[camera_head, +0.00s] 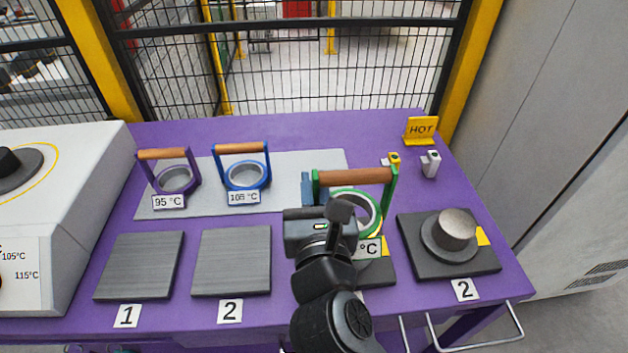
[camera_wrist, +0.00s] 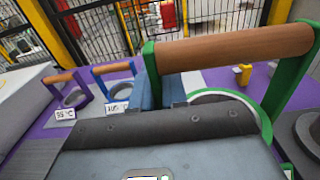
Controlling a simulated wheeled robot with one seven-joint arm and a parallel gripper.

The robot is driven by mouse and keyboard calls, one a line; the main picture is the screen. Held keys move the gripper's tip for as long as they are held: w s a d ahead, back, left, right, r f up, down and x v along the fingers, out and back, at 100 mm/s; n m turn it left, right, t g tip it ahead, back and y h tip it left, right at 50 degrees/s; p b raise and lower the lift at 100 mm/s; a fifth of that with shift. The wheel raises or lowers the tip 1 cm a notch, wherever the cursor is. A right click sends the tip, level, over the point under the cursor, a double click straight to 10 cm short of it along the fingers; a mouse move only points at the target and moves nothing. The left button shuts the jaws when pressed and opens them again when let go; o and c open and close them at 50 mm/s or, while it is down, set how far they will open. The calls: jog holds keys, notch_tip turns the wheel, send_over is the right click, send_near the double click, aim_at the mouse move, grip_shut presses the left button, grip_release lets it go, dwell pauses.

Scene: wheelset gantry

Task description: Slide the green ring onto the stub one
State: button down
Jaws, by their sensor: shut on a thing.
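The green ring (camera_head: 378,212) has a green frame with a wooden handle and a partly hidden °C label. In the wrist view, the green ring (camera_wrist: 264,122) is large and close ahead. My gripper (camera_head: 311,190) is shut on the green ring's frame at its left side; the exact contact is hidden. The ring appears upright and tilted, above or in front of a dark base plate (camera_head: 378,273). That plate is left of stub two (camera_head: 456,230), a grey cylinder with label 2. Stub one itself is hidden behind my gripper and the ring.
Two blue and purple rings, labelled 105 °C (camera_head: 247,180) and 95 °C (camera_head: 172,183), stand on a grey mat (camera_head: 210,210). Empty grey plates 1 (camera_head: 140,265) and 2 (camera_head: 232,260) lie left. A white heater (camera_head: 70,180) borders the left.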

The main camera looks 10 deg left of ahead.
jog(key=shift+f+b, duration=0.55)
jog(key=shift+f, duration=0.45)
jog(key=shift+p, duration=0.9)
dwell(1.1)
jog(key=shift+f+b, duration=2.2)
jog(key=shift+f, duration=0.85)
jog(key=c, duration=1.1)
grip_release()
jog(key=shift+v, duration=3.95)
